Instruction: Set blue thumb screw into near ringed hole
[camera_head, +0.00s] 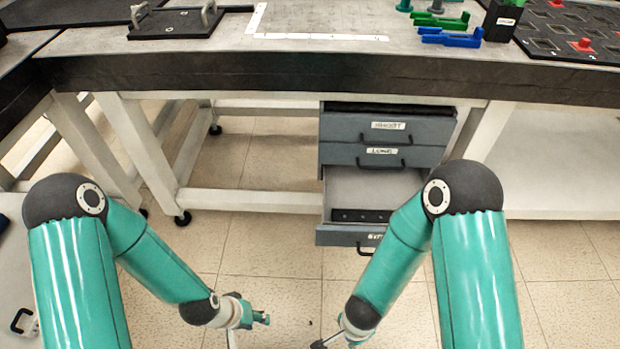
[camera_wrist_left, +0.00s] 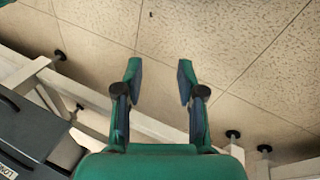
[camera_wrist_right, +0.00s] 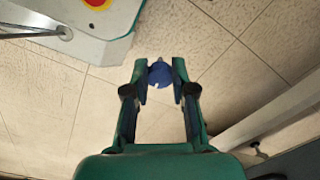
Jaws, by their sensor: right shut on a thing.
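The blue thumb screw (camera_wrist_right: 159,76) shows in the right wrist view as a round blue head with a notch, between the fingertips of my right gripper (camera_wrist_right: 158,70). That gripper is shut on it, over the tiled floor. In the head view my right gripper (camera_head: 320,343) is low at the bottom edge, partly cut off, and the screw cannot be made out there. My left gripper (camera_wrist_left: 158,80) is open and empty, with floor between its fingers; it shows in the head view (camera_head: 262,318) below the table. I cannot make out a ringed hole.
A workbench (camera_head: 290,75) with a dark front edge spans the view. Under it stands a grey drawer unit (camera_head: 385,150) with its bottom drawer (camera_head: 345,235) pulled out. On the bench are a black plate with handles (camera_head: 172,24), a blue holder (camera_head: 452,40) and a black pocketed board (camera_head: 575,55).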

